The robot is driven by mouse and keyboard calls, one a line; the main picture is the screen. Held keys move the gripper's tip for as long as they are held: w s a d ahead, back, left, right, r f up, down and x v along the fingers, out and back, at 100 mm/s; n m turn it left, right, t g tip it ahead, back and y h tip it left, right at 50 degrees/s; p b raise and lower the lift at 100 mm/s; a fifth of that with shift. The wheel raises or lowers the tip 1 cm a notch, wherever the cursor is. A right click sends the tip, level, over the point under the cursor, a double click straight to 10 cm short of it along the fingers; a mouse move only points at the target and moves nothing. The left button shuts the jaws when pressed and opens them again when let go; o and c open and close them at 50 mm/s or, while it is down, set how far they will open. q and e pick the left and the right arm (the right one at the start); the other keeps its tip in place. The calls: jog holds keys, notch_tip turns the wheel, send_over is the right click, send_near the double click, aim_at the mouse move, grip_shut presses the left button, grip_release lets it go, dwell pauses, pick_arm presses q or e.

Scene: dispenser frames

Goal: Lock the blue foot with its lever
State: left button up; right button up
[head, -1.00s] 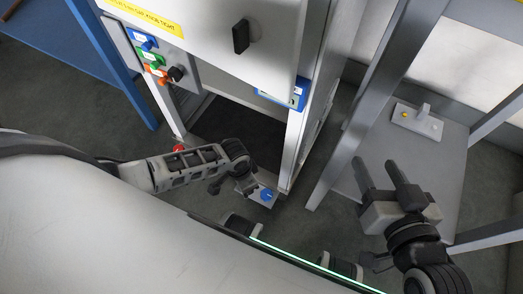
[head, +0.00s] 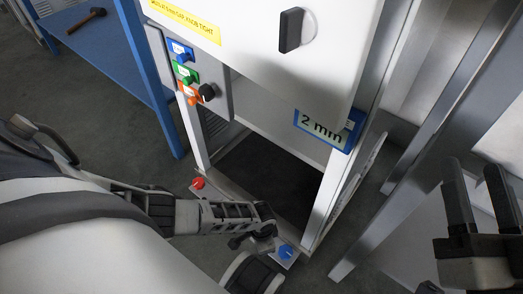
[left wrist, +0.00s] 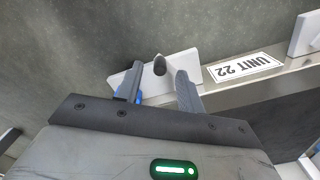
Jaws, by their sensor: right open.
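The blue foot (head: 285,252) sits on a light plate at the front right corner of the dispenser frame. In the left wrist view its blue part (left wrist: 136,98) is mostly hidden behind a finger. A dark-tipped lever (left wrist: 160,65) stands on the white plate (left wrist: 185,68). My left gripper (left wrist: 158,87) is open, its fingers apart; the lever shows in the gap between them, and I cannot tell whether they touch it. In the head view the left gripper is low beside the blue foot, largely hidden by its arm. My right gripper (head: 476,178) is open and empty at far right.
A red knob (head: 198,183) marks another frame corner. Blue, green and orange controls and a black knob (head: 206,92) sit on the side panel. A "2 mm" display (head: 325,125) hangs at the front. A blue table (head: 95,50) holds a hammer. A "UNIT 22" label (left wrist: 242,68) is nearby.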

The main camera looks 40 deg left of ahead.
pick_arm(q)
jog(key=shift+f+b, duration=0.4)
jog(key=shift+f, duration=0.55)
pick_arm(e)
jog(key=shift+r+n+t+y, duration=0.6)
jog(key=shift+r+n+y, duration=0.2)
jog(key=shift+r+n, duration=0.55)
pick_arm(q)
grip_shut()
